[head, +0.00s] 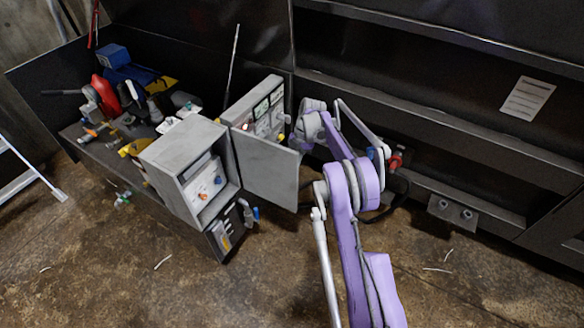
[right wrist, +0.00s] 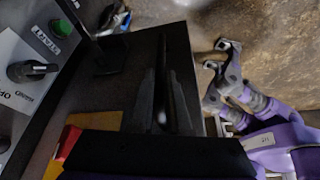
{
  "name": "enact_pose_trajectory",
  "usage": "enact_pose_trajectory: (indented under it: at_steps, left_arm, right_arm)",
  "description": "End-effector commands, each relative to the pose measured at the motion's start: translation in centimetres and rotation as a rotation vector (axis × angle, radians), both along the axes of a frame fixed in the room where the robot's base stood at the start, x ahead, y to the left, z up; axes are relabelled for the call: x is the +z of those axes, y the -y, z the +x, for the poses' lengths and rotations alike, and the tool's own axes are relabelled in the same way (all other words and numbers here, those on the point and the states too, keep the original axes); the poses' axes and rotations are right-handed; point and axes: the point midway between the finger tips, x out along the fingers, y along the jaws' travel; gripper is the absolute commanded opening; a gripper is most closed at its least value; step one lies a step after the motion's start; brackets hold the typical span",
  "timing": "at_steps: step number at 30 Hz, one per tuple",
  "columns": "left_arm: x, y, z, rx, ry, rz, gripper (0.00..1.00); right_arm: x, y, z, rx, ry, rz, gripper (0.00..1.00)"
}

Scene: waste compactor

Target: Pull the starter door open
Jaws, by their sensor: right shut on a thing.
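The grey starter box (head: 190,160) stands on the dark bench with its front open, showing light inner parts. Its flat grey starter door (head: 265,168) stands swung out to the right of the box. My right gripper (head: 301,137) is at the door's upper right corner; it is shut on what looks like the door, with its fingertips partly hidden. In the right wrist view its dark fingers (right wrist: 165,100) blend into shadow, so the exact contact is unclear. My left gripper (right wrist: 220,55) shows only in the right wrist view, over the floor, its two prongs apart and empty.
A control panel (head: 262,108) stands behind the door; in the right wrist view it shows a green start button (right wrist: 38,30) and a black knob (right wrist: 33,71). Tools and a red can (head: 106,94) crowd the bench. The brown floor (head: 120,270) in front is mostly clear.

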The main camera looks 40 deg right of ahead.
Motion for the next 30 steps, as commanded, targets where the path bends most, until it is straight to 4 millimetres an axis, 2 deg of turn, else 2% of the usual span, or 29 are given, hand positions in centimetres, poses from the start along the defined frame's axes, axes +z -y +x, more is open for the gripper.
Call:
enact_pose_trajectory:
  at_steps: [2, 3, 7, 15, 19, 23, 30]
  left_arm:
    - [0.0, 0.0, 0.0, 0.000, 0.000, 0.000, 0.80]
    - [0.0, 0.0, 0.0, 0.000, 0.000, 0.000, 0.80]
    - [0.0, 0.0, 0.0, 0.000, 0.000, 0.000, 0.80]
    - [0.0, 0.0, 0.0, 0.000, 0.000, 0.000, 0.80]
    - [0.1, 0.0, 0.0, 0.000, 0.000, 0.000, 0.80]
    - [0.4, 0.0, 0.0, 0.000, 0.001, 0.000, 0.80]
    - [1.0, 0.0, 0.1, 0.000, 0.003, 0.000, 0.80]
  right_arm:
    - [-0.1, 0.0, 0.0, 0.000, 0.000, -0.002, 0.00]
    - [-0.1, 0.0, 0.0, 0.000, 0.000, -0.002, 0.20]
    - [0.0, 0.0, 0.0, 0.000, 0.000, -0.001, 0.44]
    - [0.0, 0.0, 0.0, 0.000, 0.000, -0.001, 0.45]
    - [0.7, 0.3, 0.0, 0.000, 0.000, 0.000, 0.45]
    - [2.6, 1.1, 0.0, -0.002, 0.000, -0.001, 0.45]
    - [7.2, 3.0, 0.2, -0.001, 0.001, -0.001, 0.45]
